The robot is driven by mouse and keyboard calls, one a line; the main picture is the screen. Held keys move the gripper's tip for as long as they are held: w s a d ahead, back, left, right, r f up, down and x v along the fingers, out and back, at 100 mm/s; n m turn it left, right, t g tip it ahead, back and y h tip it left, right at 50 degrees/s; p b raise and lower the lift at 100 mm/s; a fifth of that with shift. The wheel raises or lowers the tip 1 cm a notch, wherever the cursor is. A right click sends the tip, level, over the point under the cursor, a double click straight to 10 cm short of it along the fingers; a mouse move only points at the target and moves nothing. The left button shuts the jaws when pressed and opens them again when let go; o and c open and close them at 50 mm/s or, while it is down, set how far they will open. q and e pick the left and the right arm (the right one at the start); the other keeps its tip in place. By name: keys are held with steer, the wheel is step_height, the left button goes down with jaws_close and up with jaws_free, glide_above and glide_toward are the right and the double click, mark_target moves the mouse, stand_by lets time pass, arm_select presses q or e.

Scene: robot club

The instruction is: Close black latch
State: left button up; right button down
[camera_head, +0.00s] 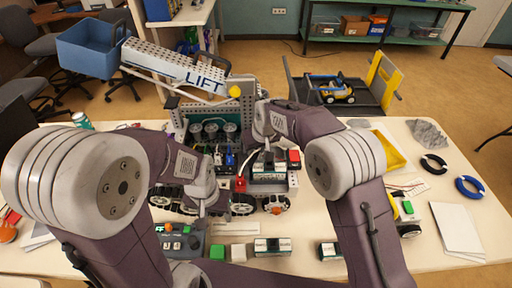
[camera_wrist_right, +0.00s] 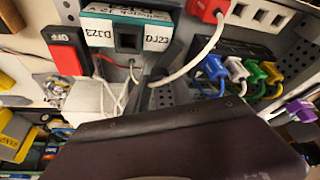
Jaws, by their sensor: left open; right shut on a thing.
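The wheeled club robot (camera_head: 203,108) stands on the table, with a battery (camera_head: 268,171) at its right side. The battery, white with a teal top, also shows in the right wrist view (camera_wrist_right: 128,32). My right gripper (camera_head: 268,143) is at the battery from behind; its dark fingers (camera_wrist_right: 165,78) reach the battery's edge in the wrist view. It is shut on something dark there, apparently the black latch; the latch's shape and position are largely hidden. My left gripper (camera_head: 213,205) is open, low in front of the robot's left wheels, apart from the battery.
A red switch (camera_wrist_right: 68,52) sits beside the battery, and white cables run close to my right fingers. Coloured plugs (camera_wrist_right: 238,72) are to the right. A white LIFT arm (camera_head: 175,65) extends above the robot.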

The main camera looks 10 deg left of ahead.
steer(key=shift+w+d+r+n+y+p, duration=0.1)
steer(key=shift+n+y+p, duration=0.4)
steer(key=shift+n, duration=0.5)
steer(key=shift+n+g, duration=0.5)
steer(key=shift+n, duration=0.7)
steer(key=c, duration=1.1)
jaws_free()
steer(key=v, duration=0.9)
steer(key=shift+w+d, duration=0.1)
steer(key=shift+d, duration=0.05)
